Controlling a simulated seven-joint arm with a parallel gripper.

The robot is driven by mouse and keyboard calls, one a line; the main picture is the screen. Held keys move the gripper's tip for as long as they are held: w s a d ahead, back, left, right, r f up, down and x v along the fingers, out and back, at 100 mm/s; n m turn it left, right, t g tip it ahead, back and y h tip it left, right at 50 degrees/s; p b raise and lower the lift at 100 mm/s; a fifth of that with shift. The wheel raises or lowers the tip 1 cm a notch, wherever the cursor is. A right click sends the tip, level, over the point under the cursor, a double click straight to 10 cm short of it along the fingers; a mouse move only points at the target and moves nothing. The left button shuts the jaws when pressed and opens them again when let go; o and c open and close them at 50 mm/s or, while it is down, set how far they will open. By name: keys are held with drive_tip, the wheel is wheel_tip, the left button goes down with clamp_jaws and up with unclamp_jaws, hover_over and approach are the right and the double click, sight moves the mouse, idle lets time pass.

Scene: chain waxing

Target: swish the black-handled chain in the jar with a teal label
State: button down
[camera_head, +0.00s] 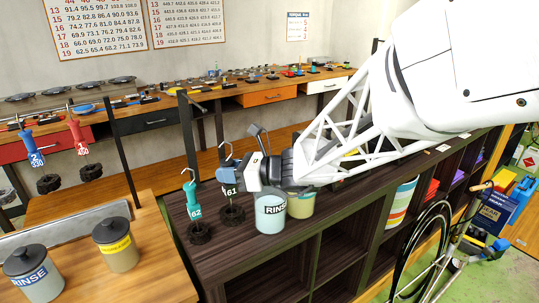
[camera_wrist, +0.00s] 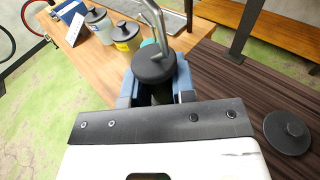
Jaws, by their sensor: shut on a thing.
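My gripper (camera_head: 229,174) is shut on the black handle marked 61 (camera_head: 230,190). The wrist view shows the round black handle top (camera_wrist: 154,64) between the bluish fingers (camera_wrist: 155,92), with a metal hook rising from it. A dark coiled chain (camera_head: 231,215) shows below the handle; I cannot tell whether it touches the dark top. A jar lettered RINSE (camera_head: 270,220) with pale teal contents stands just right of the handle, with no lid on it. A yellowish jar (camera_head: 300,208) stands behind it, partly hidden. I cannot clearly read a teal label.
A teal handle marked 62 (camera_head: 194,200) stands close left of my gripper. A loose black lid (camera_wrist: 288,132) lies on the dark top. Two lidded jars, one lettered RINSE (camera_head: 38,280) and one yellow-labelled (camera_head: 118,250), stand on the wooden bench. Blue and red handles hang far left.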

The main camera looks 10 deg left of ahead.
drive_tip(key=shift+r, duration=0.45)
drive_tip(key=shift+r, duration=0.1)
